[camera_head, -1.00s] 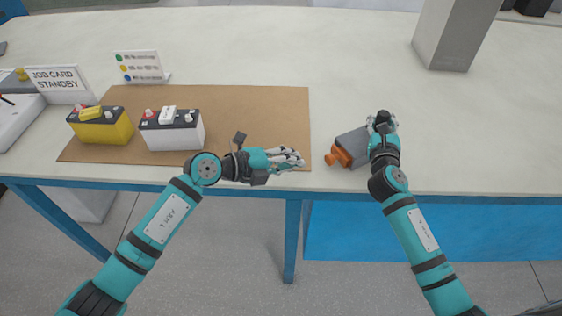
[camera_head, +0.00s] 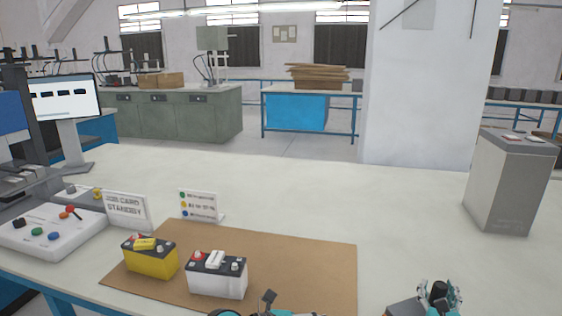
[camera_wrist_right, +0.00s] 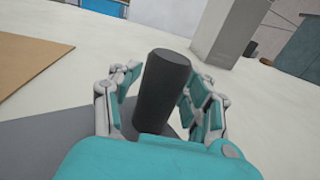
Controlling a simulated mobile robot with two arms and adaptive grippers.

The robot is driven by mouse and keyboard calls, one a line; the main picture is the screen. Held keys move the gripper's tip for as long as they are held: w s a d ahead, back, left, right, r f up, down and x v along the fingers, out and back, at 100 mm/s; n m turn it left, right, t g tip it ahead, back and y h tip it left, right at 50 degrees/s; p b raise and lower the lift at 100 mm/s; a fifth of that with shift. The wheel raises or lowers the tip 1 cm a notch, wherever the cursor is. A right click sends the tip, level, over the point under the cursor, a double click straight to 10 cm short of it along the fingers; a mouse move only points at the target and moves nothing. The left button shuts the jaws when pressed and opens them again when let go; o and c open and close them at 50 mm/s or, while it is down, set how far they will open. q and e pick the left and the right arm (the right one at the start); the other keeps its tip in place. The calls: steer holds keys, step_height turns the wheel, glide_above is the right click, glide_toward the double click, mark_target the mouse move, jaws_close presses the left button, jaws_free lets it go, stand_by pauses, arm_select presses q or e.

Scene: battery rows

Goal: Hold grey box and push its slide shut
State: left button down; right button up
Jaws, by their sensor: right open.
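A grey box (camera_head: 404,309) shows only as a corner at the bottom edge of the head view; its slide cannot be made out. Its flat grey top (camera_wrist_right: 55,140) fills the lower left of the right wrist view. A dark upright cylinder (camera_wrist_right: 160,90) stands between the fingers of my right gripper (camera_wrist_right: 158,82), which is open with fingers on both sides of it. In the head view the right gripper (camera_head: 440,294) is just right of the box corner. My left gripper (camera_head: 280,312) is mostly cut off at the bottom edge, left of the box.
A yellow battery (camera_head: 151,262) and a white battery (camera_head: 217,279) stand on a brown mat (camera_head: 310,260). Two signs (camera_head: 127,211) (camera_head: 201,206) and a button panel (camera_head: 50,240) are at left. A tall grey block (camera_head: 508,185) stands at right. The table between is clear.

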steer(key=shift+s, duration=0.1)
steer(key=v, duration=1.2)
